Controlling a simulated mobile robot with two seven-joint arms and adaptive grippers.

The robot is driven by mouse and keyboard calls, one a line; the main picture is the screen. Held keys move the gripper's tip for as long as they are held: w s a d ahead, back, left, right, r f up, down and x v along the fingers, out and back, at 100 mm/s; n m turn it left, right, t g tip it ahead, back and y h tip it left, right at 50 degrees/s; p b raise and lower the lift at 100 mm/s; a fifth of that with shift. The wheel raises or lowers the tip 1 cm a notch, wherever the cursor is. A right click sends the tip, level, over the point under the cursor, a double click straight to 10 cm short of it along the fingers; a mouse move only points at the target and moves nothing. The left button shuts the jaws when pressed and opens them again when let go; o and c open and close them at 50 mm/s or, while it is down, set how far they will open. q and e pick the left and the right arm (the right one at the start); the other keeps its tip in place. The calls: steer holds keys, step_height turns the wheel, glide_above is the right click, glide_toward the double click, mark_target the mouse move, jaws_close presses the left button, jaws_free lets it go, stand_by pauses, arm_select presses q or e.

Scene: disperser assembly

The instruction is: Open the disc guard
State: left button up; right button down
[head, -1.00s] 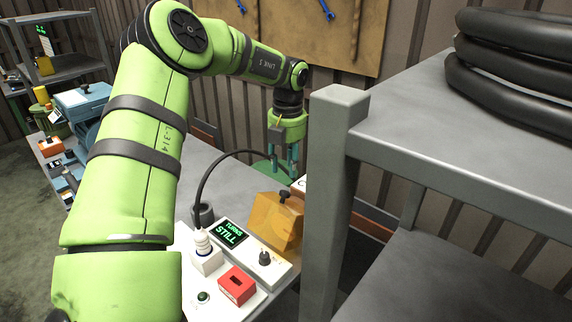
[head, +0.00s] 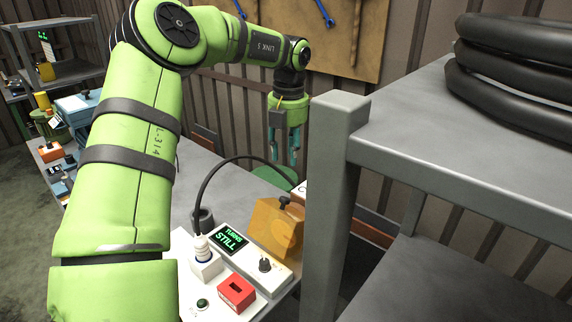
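The disc guard (head: 272,232) is an amber, see-through cover with a dark knob on its top. It looks closed and sits at the back of the white control unit, beside the grey shelf post. A round shape shows faintly through it. My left gripper (head: 284,160), at the end of the green arm, is above and behind the guard. Its two teal fingers point down with a gap between them, empty and apart from the knob. My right gripper is not in view.
The white unit carries a display (head: 230,238) reading "TURNS STILL", a white plug (head: 203,250), a black dial (head: 264,265) and a red box (head: 236,293). A black cable arches behind. The grey shelf (head: 440,130) with black hoses (head: 515,70) stands close on the right.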

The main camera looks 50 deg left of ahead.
arm_select(q)
step_height(320, 180, up, 7)
steer(key=shift+d, duration=0.2)
steer(key=shift+s, duration=0.1)
